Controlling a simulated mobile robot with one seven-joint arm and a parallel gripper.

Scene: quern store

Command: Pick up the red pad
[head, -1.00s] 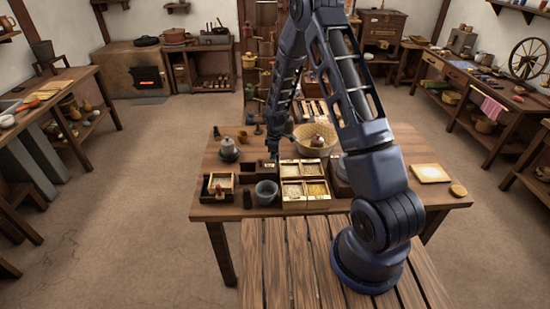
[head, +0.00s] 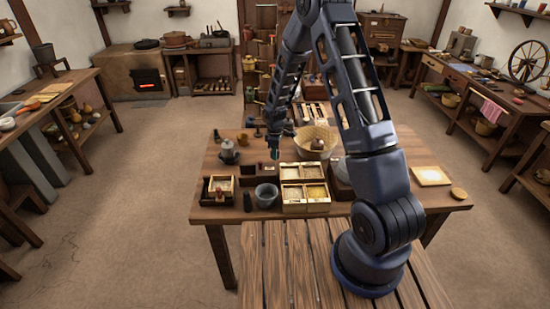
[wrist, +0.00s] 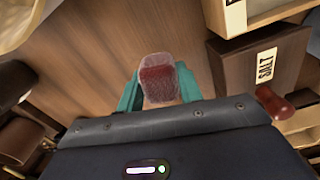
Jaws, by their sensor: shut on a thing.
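The red pad (wrist: 158,80) is a small, dark red block with a paler, pinkish outer layer. In the wrist view it sits between the two teal fingertips of my gripper (wrist: 159,90), which is shut on it. Wooden table surface shows beyond the pad, and the pad looks held above it. In the head view my gripper (head: 274,152) is over the middle of the table, just behind the dark wooden box. The pad is too small to make out there.
A box labelled SALT (wrist: 262,70) stands close on the right in the wrist view. On the table (head: 225,213) are a divided grain tray (head: 305,208), a grey bucket (head: 266,194), a woven basket (head: 325,133) and a metal pot (head: 228,148). The table's right part is fairly clear.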

